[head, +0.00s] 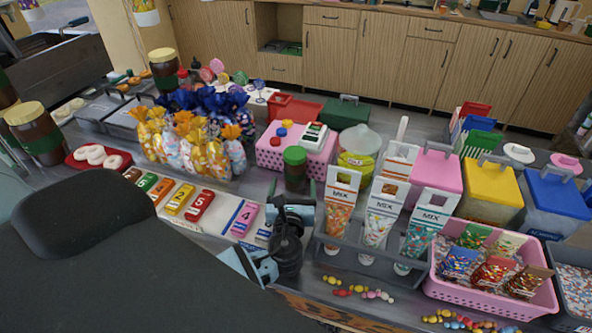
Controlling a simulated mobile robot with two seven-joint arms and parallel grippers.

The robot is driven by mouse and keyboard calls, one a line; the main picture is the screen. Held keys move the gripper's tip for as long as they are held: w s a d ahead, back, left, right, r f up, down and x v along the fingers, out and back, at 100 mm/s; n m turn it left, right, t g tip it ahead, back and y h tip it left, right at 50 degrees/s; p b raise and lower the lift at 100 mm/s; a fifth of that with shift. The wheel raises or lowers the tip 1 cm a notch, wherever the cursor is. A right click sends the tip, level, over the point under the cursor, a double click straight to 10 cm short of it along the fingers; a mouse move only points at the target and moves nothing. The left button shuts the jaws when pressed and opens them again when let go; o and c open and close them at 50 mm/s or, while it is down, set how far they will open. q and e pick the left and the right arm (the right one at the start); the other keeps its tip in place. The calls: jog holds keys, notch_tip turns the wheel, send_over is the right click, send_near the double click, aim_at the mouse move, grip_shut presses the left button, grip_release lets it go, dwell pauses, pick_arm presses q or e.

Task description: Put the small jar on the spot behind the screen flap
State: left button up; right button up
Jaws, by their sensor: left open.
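A small dark jar with a green lid (295,172) stands upright on the counter, in front of the pink basket. My left gripper (275,230), with pale blue and black parts, is open over the counter's front edge, nearer than the jar and apart from it. Its jaws are partly hidden by its own black wrist parts. I cannot make out a screen flap or the spot behind it. My right gripper is not in view.
Numbered coloured blocks (200,206) lie left of my left gripper, with wrapped sweet bags (188,152) behind them. A grey rack (368,268) of tall MIX packets stands to the right. A pink crate (490,296) of packets is further right. Loose sweets lie along the front edge.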

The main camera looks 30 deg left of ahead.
aim_at(295, 172)
pick_arm(q)
jog(key=shift+w+a, duration=0.1)
jog(key=shift+w, duration=0.1)
jog(key=x, duration=0.6)
jog(key=shift+r, duration=0.1)
jog(key=c, duration=1.5)
jog(key=shift+r, duration=0.15)
